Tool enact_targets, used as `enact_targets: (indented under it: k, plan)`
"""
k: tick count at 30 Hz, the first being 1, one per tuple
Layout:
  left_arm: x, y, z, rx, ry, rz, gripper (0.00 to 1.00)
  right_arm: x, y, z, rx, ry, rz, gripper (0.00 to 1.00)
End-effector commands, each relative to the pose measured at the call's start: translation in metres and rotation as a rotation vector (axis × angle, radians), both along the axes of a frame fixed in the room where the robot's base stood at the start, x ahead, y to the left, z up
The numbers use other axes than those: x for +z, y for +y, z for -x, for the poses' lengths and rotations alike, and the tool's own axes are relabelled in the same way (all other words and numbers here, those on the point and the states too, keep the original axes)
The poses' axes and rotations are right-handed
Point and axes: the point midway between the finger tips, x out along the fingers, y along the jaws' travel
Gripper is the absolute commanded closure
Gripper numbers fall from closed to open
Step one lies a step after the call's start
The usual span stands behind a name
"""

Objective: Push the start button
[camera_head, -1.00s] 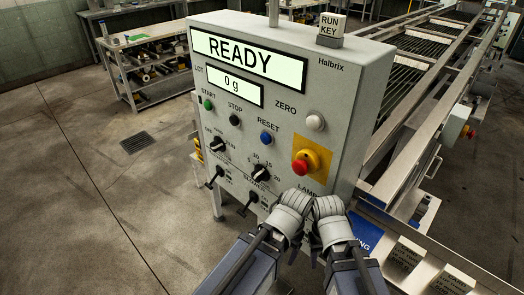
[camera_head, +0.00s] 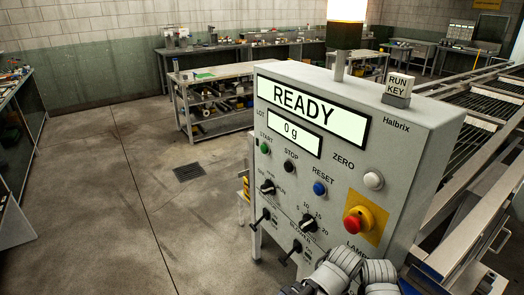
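The grey control panel (camera_head: 400,135) stands right of centre, its display (camera_head: 310,110) reading READY and a smaller one (camera_head: 294,133) reading 0 g. The green start button (camera_head: 264,148) is at the panel's left under the label START. The black stop button (camera_head: 289,166) and blue reset button (camera_head: 319,188) are to its right and lower. My two arms show only as grey wrist parts at the bottom edge, below the panel's lower right. They are well apart from the start button. The fingers of both grippers are out of the picture.
A red emergency button (camera_head: 352,223) on a yellow plate, a white zero button (camera_head: 373,180) and several black knobs and switches share the panel. A RUN KEY block (camera_head: 398,86) sits on top. The roller machine (camera_head: 480,140) extends behind right. Floor at left is clear.

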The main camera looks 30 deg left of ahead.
Motion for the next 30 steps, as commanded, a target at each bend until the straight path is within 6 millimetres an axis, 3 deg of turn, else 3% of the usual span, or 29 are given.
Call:
enact_targets:
  k: [2,17,30]
  plan:
    - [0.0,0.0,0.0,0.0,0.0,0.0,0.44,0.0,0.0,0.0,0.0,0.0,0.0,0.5]
    - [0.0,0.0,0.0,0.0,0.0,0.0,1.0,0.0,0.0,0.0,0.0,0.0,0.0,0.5]
    - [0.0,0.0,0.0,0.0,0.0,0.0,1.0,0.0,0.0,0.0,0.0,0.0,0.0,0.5]
